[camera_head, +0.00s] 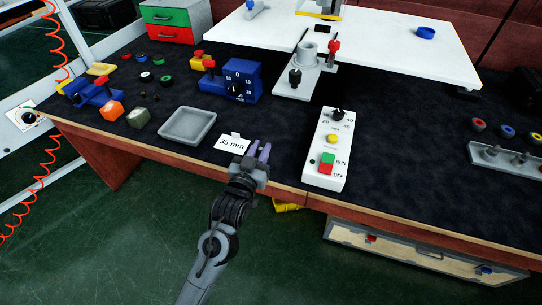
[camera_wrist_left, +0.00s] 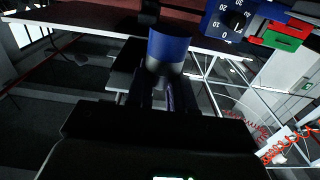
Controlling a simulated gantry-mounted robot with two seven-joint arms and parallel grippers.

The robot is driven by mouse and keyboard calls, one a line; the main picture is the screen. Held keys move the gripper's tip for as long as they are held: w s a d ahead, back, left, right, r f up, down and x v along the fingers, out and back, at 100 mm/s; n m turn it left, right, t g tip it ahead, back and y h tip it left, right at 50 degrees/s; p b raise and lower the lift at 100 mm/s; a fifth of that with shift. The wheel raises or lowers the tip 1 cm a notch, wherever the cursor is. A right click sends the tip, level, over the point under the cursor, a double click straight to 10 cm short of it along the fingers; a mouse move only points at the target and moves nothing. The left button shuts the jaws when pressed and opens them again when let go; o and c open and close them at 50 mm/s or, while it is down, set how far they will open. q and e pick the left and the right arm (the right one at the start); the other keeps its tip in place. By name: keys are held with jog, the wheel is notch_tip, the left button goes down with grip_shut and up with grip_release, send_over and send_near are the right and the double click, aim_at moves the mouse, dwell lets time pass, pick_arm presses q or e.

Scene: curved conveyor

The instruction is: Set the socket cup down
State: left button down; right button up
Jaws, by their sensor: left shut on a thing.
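The socket cup (camera_wrist_left: 168,50) shows in the left wrist view as an upright cylinder, blue on its upper part and silver-grey below. It is at the tips of my left gripper (camera_wrist_left: 165,95), which is shut on it. In the head view my left gripper (camera_head: 258,152) is near the front edge of the bench, just right of the "35 mm" card (camera_head: 231,144). The cup cannot be made out clearly there between the fingers. My right gripper is not in view.
A grey square tray (camera_head: 187,125) lies left of the card. A white control box (camera_head: 329,150) stands to the right. A blue dial box (camera_head: 238,82) and a press stand (camera_head: 300,78) are behind. Small coloured rings lie back left.

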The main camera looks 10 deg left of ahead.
pick_arm(q)
jog(key=a+f, duration=0.1)
jog(key=w+a+f+b, duration=0.1)
jog(key=a, duration=0.1)
jog(key=w+a+f+b, duration=0.1)
jog(key=shift+w+a+f, duration=0.1)
jog(key=shift+a+f, duration=0.05)
jog(key=shift+a, duration=0.2)
jog(key=f, duration=0.2)
jog(key=shift+w+a+f+b, duration=0.1)
jog(key=shift+a+f+b, duration=0.2)
jog(key=shift+f+b, duration=0.1)
jog(key=shift+d+f, duration=0.1)
jog(key=shift+f, duration=0.35)
jog(key=c, duration=1.4)
grip_release()
jog(key=shift+f, duration=0.1)
jog(key=o, duration=0.4)
